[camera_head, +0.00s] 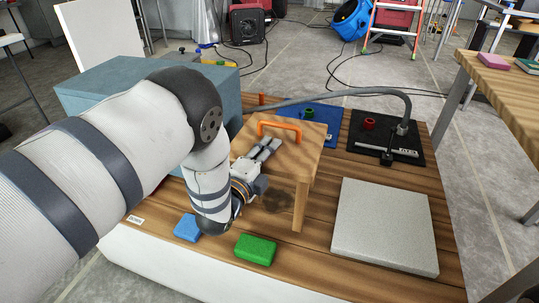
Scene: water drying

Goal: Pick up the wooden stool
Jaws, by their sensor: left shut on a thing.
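The wooden stool (300,158) stands on a wooden platform in the middle of the head view. It has a square light-wood top with an orange handle (280,131) on it. My left arm comes in from the left, and my left gripper (268,148) is at the stool's left side, its fingers over the edge of the top. It is shut on the stool. One front leg of the stool shows at the right, and other legs are hidden behind the top and my arm. A dark wet patch lies on the boards under the stool. My right gripper is not in view.
The wooden platform (320,268) bears a green block (255,250), a blue block (187,228), a grey slab (384,225) at the right and a black mat (372,148) with a hose fitting behind. A large blue-grey block (100,88) stands left. A table (505,95) is at the right.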

